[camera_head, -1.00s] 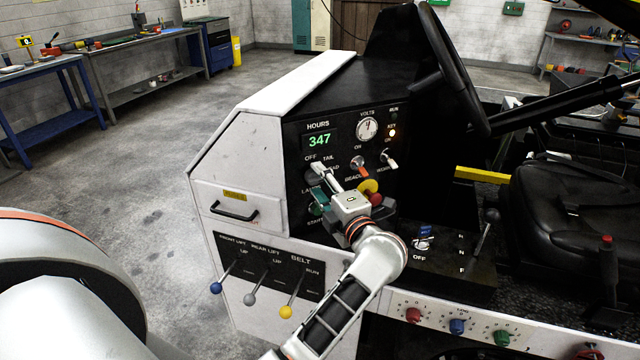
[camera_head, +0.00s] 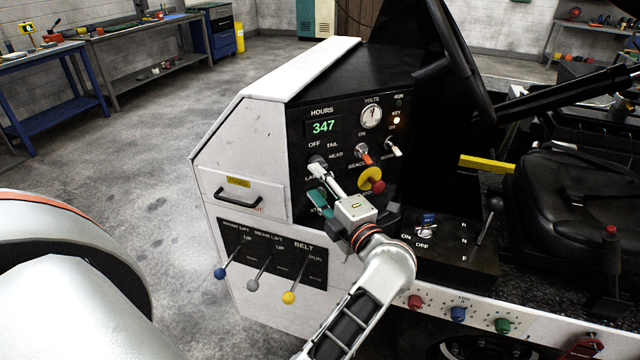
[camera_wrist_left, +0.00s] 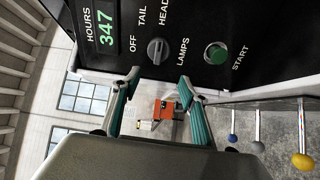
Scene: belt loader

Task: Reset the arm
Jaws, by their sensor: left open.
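My left gripper (camera_head: 319,188) is open and empty in front of the loader's black control panel (camera_head: 345,97). One fingertip shows near the lamps switch and the other, with a teal pad, near the start label. In the left wrist view, both teal-padded fingers of the gripper (camera_wrist_left: 158,84) are spread apart. The grey lamps knob (camera_wrist_left: 156,51) and the green start button (camera_wrist_left: 216,54) lie beyond the fingertips. In the head view the gripper covers the start button. My right gripper is not in view.
A red stop button on a yellow base (camera_head: 371,180) sits close to the gripper's right. Blue (camera_head: 220,273), grey (camera_head: 252,285) and yellow (camera_head: 289,297) lever knobs stick out below. The steering wheel (camera_head: 457,60) and black seat (camera_head: 560,195) are at right. Floor at left is clear.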

